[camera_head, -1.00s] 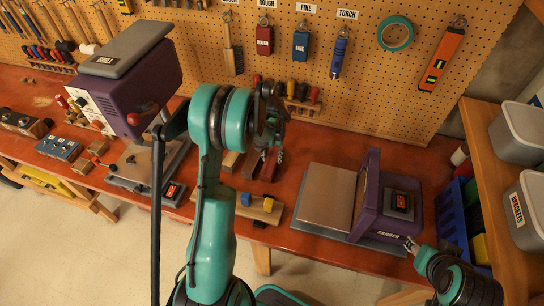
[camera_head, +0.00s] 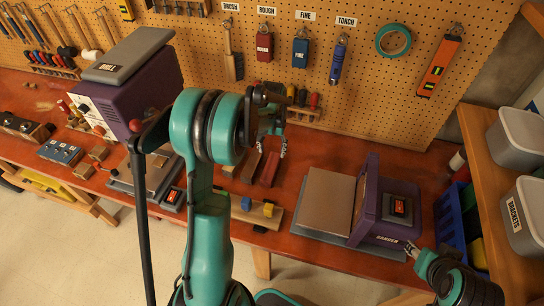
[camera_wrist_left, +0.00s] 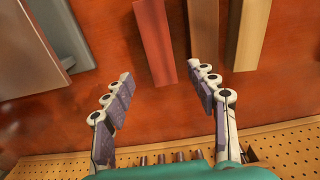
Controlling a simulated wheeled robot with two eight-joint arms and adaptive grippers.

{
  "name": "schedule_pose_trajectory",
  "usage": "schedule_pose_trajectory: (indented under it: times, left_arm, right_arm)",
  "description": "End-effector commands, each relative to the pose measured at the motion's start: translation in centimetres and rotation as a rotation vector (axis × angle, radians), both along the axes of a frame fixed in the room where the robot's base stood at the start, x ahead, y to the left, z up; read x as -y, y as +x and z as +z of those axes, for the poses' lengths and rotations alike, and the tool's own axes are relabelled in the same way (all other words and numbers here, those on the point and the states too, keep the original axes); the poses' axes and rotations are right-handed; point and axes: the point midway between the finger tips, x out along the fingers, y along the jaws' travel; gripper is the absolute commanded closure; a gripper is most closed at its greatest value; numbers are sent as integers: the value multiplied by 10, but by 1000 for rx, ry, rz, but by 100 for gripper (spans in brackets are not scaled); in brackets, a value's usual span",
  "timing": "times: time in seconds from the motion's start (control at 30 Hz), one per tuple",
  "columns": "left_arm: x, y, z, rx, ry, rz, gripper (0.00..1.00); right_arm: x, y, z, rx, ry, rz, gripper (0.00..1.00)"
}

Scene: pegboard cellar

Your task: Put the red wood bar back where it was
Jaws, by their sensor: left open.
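The red wood bar (camera_head: 269,169) lies on the red-brown bench, at the right of a small group of bars in the head view. In the left wrist view the red bar (camera_wrist_left: 155,40) lies beside a brown bar (camera_wrist_left: 201,30) and a tan bar (camera_wrist_left: 250,32), apart from both. My left gripper (camera_head: 273,150) is open above the bench near the far part of the red bar. Its spread fingers (camera_wrist_left: 159,70) hold nothing, with the red bar's end showing between them. My right gripper (camera_head: 411,248) is by the sander; its jaws are too small to read.
A purple sander (camera_head: 389,232) with a tan table stands to the right. A purple machine (camera_head: 128,90) stands to the left. A wooden strip (camera_head: 233,212) with blue and yellow blocks lies at the front edge. The pegboard (camera_head: 365,95) rises behind.

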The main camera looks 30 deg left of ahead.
Motion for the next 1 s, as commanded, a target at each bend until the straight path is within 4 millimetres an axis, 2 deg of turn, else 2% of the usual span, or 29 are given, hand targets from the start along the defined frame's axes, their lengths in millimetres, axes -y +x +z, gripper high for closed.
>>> schedule_pose_trajectory:
  times: [0.03,0.1,0.3,0.47,0.6,0.73,0.87,1.0]
  left_arm:
    - [0,0,12,0,0,0,42]
    - [0,0,23,0,0,0,42]
    - [1,-1,43,4,1,-2,42]
    - [21,-14,71,55,15,-25,42]
    - [54,-44,109,157,39,-67,42]
    - [84,-79,136,267,58,-108,42]
    - [111,-116,150,376,70,-148,42]
    - [134,-153,153,487,75,-187,42]
  right_arm:
    - [0,0,3,0,0,0,60]
    - [0,0,4,0,0,0,60]
    - [0,0,6,0,0,0,60]
    - [0,0,6,0,0,0,60]
    - [0,0,6,0,0,0,60]
    - [0,0,6,0,0,0,60]
    - [0,0,6,0,0,0,60]
    - [0,0,6,0,0,0,60]
